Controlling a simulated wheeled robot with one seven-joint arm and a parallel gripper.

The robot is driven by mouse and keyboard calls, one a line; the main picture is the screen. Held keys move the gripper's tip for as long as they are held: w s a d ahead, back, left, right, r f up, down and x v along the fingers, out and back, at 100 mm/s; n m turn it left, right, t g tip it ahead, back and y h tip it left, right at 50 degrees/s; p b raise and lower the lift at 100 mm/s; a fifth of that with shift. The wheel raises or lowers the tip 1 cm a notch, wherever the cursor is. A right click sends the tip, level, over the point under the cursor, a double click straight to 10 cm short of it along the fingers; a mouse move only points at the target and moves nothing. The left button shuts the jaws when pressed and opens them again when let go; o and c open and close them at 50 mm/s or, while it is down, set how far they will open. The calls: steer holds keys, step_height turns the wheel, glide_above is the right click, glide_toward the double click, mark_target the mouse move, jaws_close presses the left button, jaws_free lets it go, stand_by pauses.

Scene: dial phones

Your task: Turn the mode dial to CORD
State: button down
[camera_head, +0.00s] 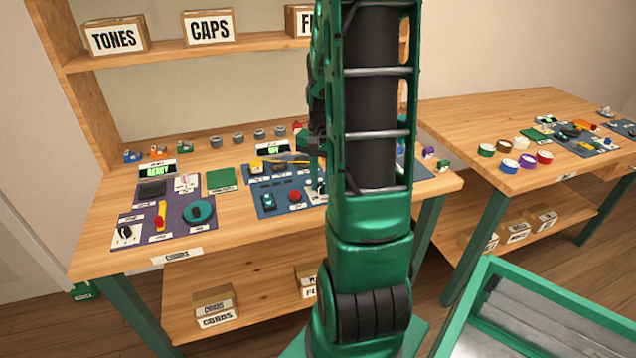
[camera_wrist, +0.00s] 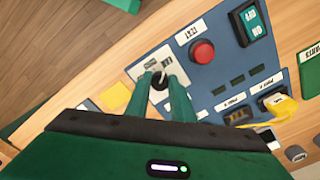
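In the wrist view a small black mode dial (camera_wrist: 160,79) sits on a white plate (camera_wrist: 151,65) at the corner of a blue panel. Its printed labels are too small to read. My gripper (camera_wrist: 160,83) reaches down to it with two green fingers, one on each side of the knob. The fingers are apart, but I cannot tell whether they touch the knob. In the head view my arm hides most of this spot, and only part of the gripper (camera_head: 318,180) shows at the blue panel.
On the blue panel (camera_wrist: 218,75) a red button (camera_wrist: 202,52), a green switch (camera_wrist: 252,22) and a yellow plug (camera_wrist: 280,105) are near the dial. In the head view a purple panel (camera_head: 178,210) lies left on the bench, with another black knob (camera_head: 125,232). A second bench (camera_head: 480,115) stands right.

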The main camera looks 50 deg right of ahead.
mark_target(320, 185)
steer(key=shift+w+n, duration=0.15)
steer(key=shift+n, duration=0.15)
steer(key=n, duration=1)
steer(key=shift+w, duration=0.1)
steer(key=shift+n, duration=0.3)
stand_by(0.4)
steer(key=c, duration=1.7)
jaws_free()
steer(key=shift+o, duration=0.8)
step_height(320, 185, up, 11)
